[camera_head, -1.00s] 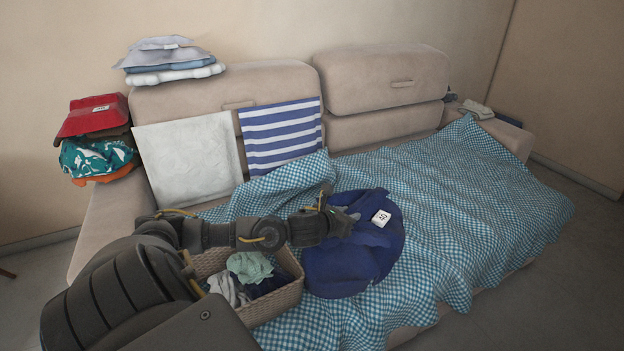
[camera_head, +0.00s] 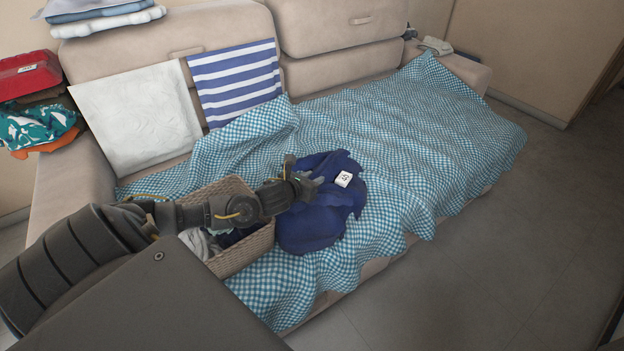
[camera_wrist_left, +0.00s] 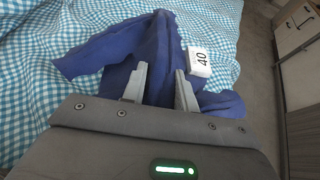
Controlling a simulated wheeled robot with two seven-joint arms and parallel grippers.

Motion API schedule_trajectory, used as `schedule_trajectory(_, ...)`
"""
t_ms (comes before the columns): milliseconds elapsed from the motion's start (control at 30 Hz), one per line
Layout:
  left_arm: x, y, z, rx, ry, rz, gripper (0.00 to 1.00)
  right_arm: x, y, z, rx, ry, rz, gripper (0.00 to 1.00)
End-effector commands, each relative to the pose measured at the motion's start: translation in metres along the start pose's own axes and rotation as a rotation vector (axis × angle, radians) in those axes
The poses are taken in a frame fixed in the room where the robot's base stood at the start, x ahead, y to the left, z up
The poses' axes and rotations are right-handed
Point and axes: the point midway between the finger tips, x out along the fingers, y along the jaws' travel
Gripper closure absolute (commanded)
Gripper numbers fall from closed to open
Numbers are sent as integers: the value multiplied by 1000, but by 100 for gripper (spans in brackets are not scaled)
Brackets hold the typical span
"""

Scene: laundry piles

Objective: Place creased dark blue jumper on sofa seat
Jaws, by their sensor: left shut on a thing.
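The creased dark blue jumper (camera_head: 318,222) lies rumpled on the checked blanket over the sofa seat (camera_head: 372,268), just right of the wicker basket. A white tag is on it; in the left wrist view the tag reads 40 beside the jumper (camera_wrist_left: 160,40). My left gripper (camera_head: 312,185) is at the jumper's upper part, its fingers shut on the cloth. In the left wrist view the two fingers of the left gripper (camera_wrist_left: 160,88) straddle a fold of the blue fabric. My right gripper is in neither view.
A wicker basket (camera_head: 262,243) with clothes stands left of the jumper, partly behind my left arm. The blue-white checked blanket (camera_head: 420,150) covers the seat and is clear to the right. A white cushion (camera_head: 140,125) and a striped cloth (camera_head: 238,85) lean on the backrest.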

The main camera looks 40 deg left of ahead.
Motion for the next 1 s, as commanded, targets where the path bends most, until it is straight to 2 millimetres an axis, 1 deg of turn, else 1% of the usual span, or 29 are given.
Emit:
schedule_trajectory(200,1,0,0,-1,-3,0,100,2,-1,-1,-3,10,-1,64)
schedule_trajectory(233,0,0,-1,0,0,0,67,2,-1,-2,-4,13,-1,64)
schedule_trajectory(367,0,0,-1,0,0,0,50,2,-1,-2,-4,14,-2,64)
schedule_trajectory(733,-1,0,2,0,0,0,49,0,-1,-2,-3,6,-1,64)
schedule_trajectory(867,-20,0,0,2,2,-2,49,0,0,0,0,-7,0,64)
schedule_trajectory(1000,-50,0,0,2,3,-3,49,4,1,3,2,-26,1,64)
